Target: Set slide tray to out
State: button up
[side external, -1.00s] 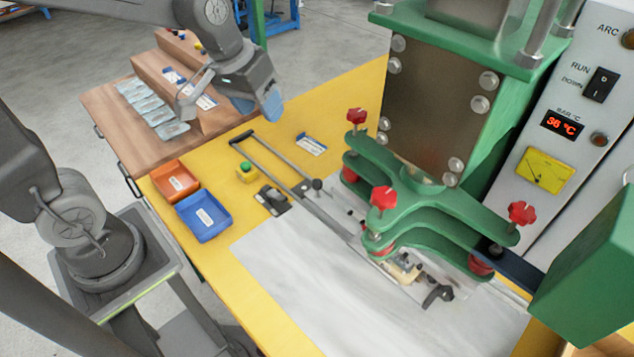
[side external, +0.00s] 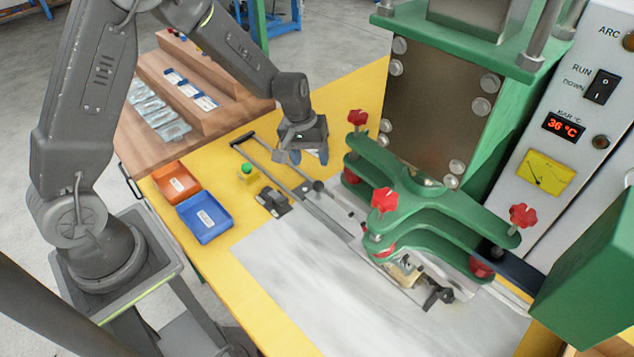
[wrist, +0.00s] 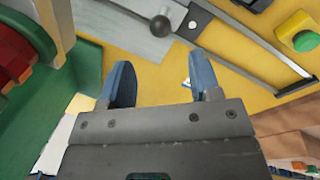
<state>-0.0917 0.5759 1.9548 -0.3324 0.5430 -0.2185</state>
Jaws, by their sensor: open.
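The slide tray (side external: 335,218) is a narrow grey metal strip running from the yellow bench in under the green press. A dark ball knob (side external: 318,186) stands at its outer end and shows in the wrist view (wrist: 160,26). Two rails (side external: 268,160) extend outward to a black end bar (side external: 242,138). A small part in a fixture (side external: 405,268) sits at the press, partly hidden by the green plates. My gripper (side external: 308,157) is open and empty, pointing down above the bench near the rails. In the wrist view its blue fingers (wrist: 160,82) are apart, with the knob beyond them.
The green press (side external: 430,190) with red knobs stands close to the right of my gripper. A green button on a yellow box (side external: 247,172), a black clamp-like block (side external: 273,202), and orange (side external: 176,183) and blue (side external: 205,217) bins lie left. The grey mat (side external: 300,280) is clear in front.

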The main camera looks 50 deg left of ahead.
aim_at(317, 182)
jog(key=f, duration=0.3)
jog(key=d+f, duration=0.1)
jog(key=f, duration=0.1)
jog(key=w+f, duration=0.1)
jog(key=f, duration=0.2)
jog(key=shift+d+f, duration=0.2)
jog(key=shift+f, duration=0.1)
jog(key=shift+c, duration=0.3)
grip_shut()
